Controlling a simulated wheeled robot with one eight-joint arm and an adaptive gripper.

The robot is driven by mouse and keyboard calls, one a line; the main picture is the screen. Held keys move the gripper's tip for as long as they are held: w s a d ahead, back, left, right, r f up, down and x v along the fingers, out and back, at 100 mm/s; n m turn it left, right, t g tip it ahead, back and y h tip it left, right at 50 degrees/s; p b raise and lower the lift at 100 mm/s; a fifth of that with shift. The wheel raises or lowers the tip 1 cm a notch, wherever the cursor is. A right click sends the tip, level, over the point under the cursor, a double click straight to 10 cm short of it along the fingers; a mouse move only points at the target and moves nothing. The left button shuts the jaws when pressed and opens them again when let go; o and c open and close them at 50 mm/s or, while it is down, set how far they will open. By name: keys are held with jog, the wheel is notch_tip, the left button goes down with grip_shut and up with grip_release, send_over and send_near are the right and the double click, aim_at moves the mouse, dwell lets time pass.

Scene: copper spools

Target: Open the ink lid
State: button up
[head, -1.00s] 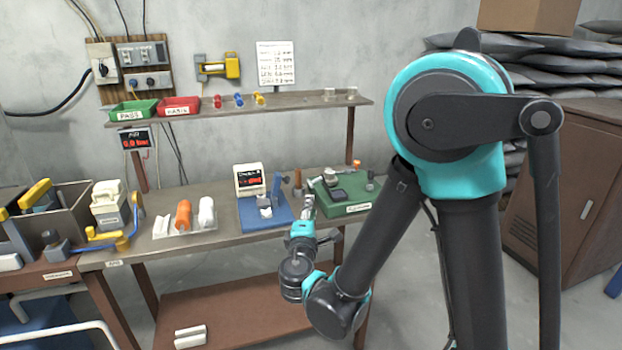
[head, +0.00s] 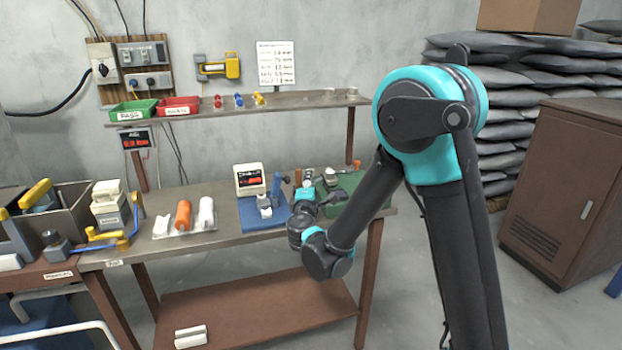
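A green board (head: 352,181) lies at the right end of the workbench, with small fittings on it, including a silver part (head: 330,176). My gripper (head: 326,199) is at the front left edge of this board, low over the bench. The gripper and wrist cover much of the board's front left side. I cannot make out the ink lid or tell whether the gripper touches anything. The fingers are too small and dark to show whether they are open or shut.
A blue stand (head: 262,217) with a white display unit (head: 249,179) is just left of my gripper. A tray (head: 186,230) with an orange and a white spool is farther left. A shelf (head: 290,101) runs above the bench. A brown cabinet (head: 566,190) stands at the right.

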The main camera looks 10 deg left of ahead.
jog(key=shift+w+a+r, duration=0.1)
jog(key=shift+w+a, duration=0.1)
jog(key=shift+w, duration=1.05)
jog(key=shift+c, duration=0.5)
grip_shut()
